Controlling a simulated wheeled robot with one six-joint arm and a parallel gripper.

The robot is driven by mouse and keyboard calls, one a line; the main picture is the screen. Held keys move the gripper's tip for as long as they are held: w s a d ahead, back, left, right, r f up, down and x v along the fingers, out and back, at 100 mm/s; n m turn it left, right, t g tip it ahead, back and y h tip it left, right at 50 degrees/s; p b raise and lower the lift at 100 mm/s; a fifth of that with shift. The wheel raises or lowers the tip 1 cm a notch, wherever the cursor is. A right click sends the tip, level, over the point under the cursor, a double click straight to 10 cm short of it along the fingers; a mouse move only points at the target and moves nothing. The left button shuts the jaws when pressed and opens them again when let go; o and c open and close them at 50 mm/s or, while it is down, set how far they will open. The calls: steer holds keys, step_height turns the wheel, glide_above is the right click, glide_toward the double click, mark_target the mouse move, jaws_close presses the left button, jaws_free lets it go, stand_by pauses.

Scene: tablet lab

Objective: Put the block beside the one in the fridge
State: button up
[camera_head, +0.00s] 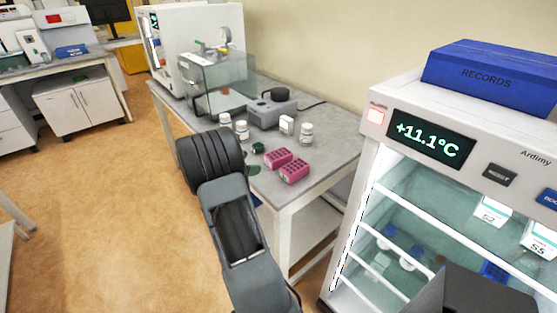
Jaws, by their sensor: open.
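Two pink blocks with rows of holes lie close together near the front of the grey bench: one pink block (278,158) and, just in front of it, another pink block (294,171). The white fridge (378,160) stands at the right with lit shelves and a display reading +11.1°C. A blue block (493,270) is on a lower shelf inside, partly cut off by a dark shape in front. I cannot tell whether the fridge front is open or behind glass. My dark grey arm reaches over the bench's left edge; my gripper does not show.
White bottles (306,133), a grey device (270,108) and a glass-fronted case (215,82) stand on the bench (325,165). Small dark green items (257,148) lie beside my arm. White boxes (492,213) and tubs fill fridge shelves. A blue RECORDS box (490,75) is on top. Floor at left is clear.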

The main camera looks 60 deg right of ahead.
mark_target(269, 158)
steer(key=p+x, duration=0.2)
steer(key=x, duration=0.9)
steer(key=shift+w+d+r+p, duration=0.15)
steer(key=shift+w+p, duration=0.05)
steer(key=shift+p, duration=0.1)
steer(key=c, duration=1.2)
steer(key=shift+c, duration=0.2)
steer(key=shift+r, duration=0.1)
steer(key=shift+r+b, duration=0.35)
steer(key=shift+r, duration=0.2)
steer(key=s+a+r+b, duration=0.3)
steer(key=s+a+r, duration=0.1)
steer(key=a+r, duration=0.7)
steer(key=shift+a+r+b, duration=0.3)
steer(key=shift+a+r, duration=0.05)
steer(key=shift+a, duration=0.85)
